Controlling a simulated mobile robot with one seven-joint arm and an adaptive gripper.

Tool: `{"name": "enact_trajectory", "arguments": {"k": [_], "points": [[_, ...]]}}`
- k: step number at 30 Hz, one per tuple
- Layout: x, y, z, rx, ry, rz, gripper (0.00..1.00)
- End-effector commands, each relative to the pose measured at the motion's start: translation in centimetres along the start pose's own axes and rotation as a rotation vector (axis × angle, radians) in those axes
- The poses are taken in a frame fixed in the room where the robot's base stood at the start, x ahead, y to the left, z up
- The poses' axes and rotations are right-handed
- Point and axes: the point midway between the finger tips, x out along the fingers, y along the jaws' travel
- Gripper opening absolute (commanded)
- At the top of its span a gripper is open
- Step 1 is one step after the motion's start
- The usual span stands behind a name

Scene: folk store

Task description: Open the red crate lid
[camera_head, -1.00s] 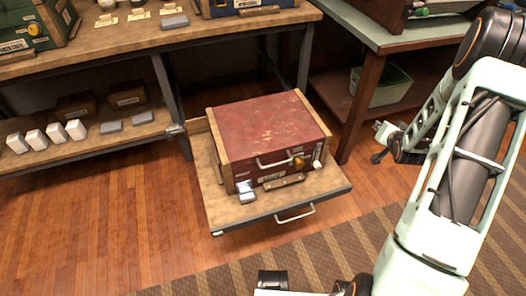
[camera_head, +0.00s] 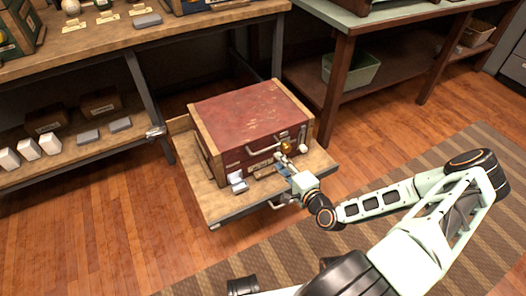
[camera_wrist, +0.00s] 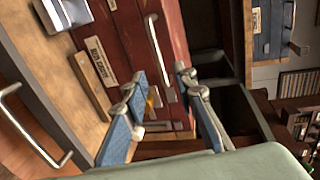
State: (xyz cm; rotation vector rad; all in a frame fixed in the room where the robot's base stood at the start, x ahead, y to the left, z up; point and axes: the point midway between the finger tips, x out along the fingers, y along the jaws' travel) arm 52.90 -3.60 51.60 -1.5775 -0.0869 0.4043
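The red crate (camera_head: 245,110), with wooden end edges and a worn red lid, sits shut on a pulled-out wooden drawer board (camera_head: 218,207). Its front carries a metal handle (camera_head: 262,144), which also shows in the wrist view (camera_wrist: 160,57), and a yellow latch (camera_head: 286,146). My gripper (camera_head: 288,166) is at the crate's front right, close to the latch. In the wrist view my gripper (camera_wrist: 160,88) has its two blue fingers apart, with nothing clearly between them. The yellow piece (camera_wrist: 153,98) shows beside the left finger; contact cannot be told.
A small grey-white box (camera_head: 238,183) stands at the board's front left. A metal drawer handle (camera_head: 284,200) juts from the front edge. A workbench (camera_head: 150,35) and a green-topped table (camera_head: 345,18) stand behind. The lid's top is clear.

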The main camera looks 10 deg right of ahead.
Motion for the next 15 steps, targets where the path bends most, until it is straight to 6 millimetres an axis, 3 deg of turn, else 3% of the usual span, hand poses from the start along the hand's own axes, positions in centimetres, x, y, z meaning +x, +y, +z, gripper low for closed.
{"name": "enact_trajectory", "arguments": {"k": [9, 15], "points": [[5.9, 0.3, 0.1, -0.004, -0.003, 0.002, 0.26], [8.8, 0.3, 0.1, -0.004, -0.002, 0.003, 0.26]]}}
